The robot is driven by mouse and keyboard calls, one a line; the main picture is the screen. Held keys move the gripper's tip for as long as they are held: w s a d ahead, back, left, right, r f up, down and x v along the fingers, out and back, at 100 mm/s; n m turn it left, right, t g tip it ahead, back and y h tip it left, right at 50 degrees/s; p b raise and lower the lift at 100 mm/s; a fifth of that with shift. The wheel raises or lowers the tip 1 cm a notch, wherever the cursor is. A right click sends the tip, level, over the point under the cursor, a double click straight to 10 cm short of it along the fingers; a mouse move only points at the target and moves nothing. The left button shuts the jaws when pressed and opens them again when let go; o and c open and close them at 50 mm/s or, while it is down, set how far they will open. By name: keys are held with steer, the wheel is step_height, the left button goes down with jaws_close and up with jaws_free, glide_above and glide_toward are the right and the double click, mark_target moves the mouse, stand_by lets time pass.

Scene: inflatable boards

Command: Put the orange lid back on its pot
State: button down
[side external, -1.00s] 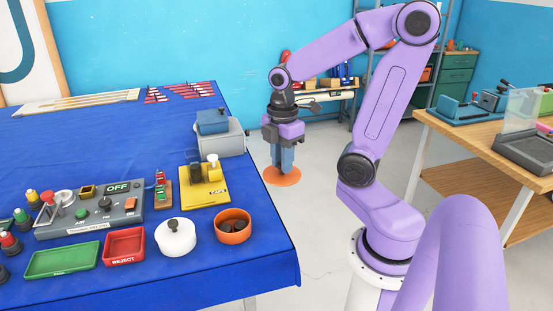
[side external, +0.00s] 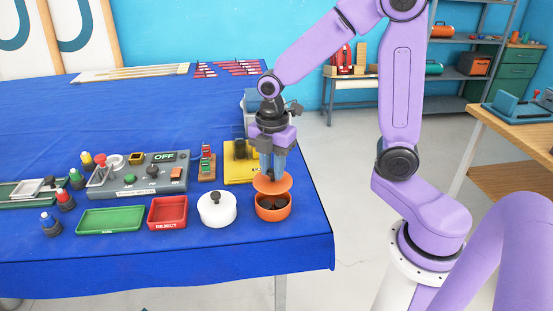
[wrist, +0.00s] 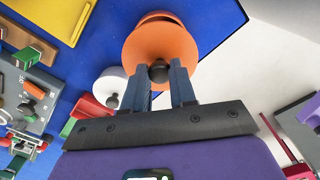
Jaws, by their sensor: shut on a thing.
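The orange lid (side external: 273,184) hangs from my gripper (side external: 272,172), which is shut on the lid's dark knob. The lid is above the orange pot (side external: 273,209), with a gap showing between them on the near side. Dark items show inside the pot. In the wrist view the lid (wrist: 160,42) is below my gripper (wrist: 164,78), and its dark knob (wrist: 158,71) is between the fingertips. The pot's rim (wrist: 158,17) shows beyond the lid's far edge; the rest of the pot is hidden by the lid.
A white pot with a black knob (side external: 216,209) stands just left of the orange pot. Left of it are a red tray (side external: 168,212) and a green tray (side external: 110,219). The blue table's edge is close on the right.

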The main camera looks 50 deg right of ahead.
mark_target(273, 180)
steer(key=shift+f, duration=2.55)
steer(key=shift+c, duration=1.8)
jaws_free()
steer(key=shift+r, duration=0.1)
steer(key=shift+r, duration=3.4)
